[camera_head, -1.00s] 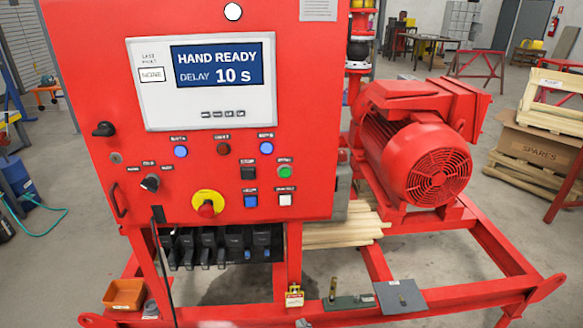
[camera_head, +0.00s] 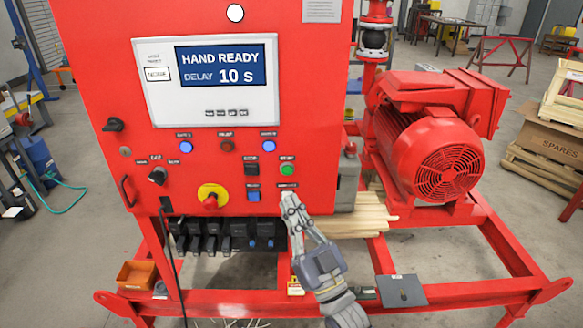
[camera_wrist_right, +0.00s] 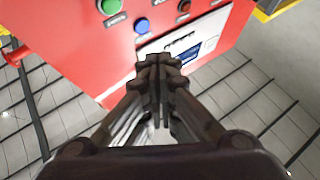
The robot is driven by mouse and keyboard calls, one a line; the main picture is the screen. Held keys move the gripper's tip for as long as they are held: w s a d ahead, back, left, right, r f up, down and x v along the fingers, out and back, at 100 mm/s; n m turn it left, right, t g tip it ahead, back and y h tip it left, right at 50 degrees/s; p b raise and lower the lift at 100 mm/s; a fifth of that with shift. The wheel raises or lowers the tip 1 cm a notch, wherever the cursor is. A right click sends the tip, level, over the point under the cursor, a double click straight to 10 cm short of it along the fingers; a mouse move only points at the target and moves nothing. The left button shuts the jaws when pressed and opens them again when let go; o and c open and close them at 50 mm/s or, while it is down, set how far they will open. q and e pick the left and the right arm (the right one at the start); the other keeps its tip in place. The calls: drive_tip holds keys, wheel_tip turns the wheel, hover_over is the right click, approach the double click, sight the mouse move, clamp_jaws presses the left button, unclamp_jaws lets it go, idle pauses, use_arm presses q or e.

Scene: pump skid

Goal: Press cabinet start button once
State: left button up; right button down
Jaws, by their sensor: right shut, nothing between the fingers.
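The red cabinet (camera_head: 95,75) stands in front of me, its display reading "HAND READY" and "DELAY 10 s". A green button (camera_head: 287,170), with a label too small to read surely, sits on the lower right of the panel; it also shows at the top of the right wrist view (camera_wrist_right: 110,6). My right gripper (camera_head: 290,203) is shut and empty, with its fingertips just below the green button in the head view. I cannot tell how far they are from the panel. The gripper covers the white button there. My left gripper is out of view.
A yellow-ringed red stop button (camera_head: 211,198), a blue button (camera_head: 253,195) and a black button (camera_head: 251,169) are near the green one. The selector knob (camera_head: 158,175) is further left. The red motor (camera_head: 430,140) stands to the right on the skid frame.

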sight(287, 170)
drive_tip(key=shift+r, duration=0.2)
drive_tip(key=shift+w+b, duration=2.35)
drive_tip(key=shift+w, duration=2.05)
drive_tip(key=shift+w+b, duration=0.3)
drive_tip(key=shift+w, duration=0.1)
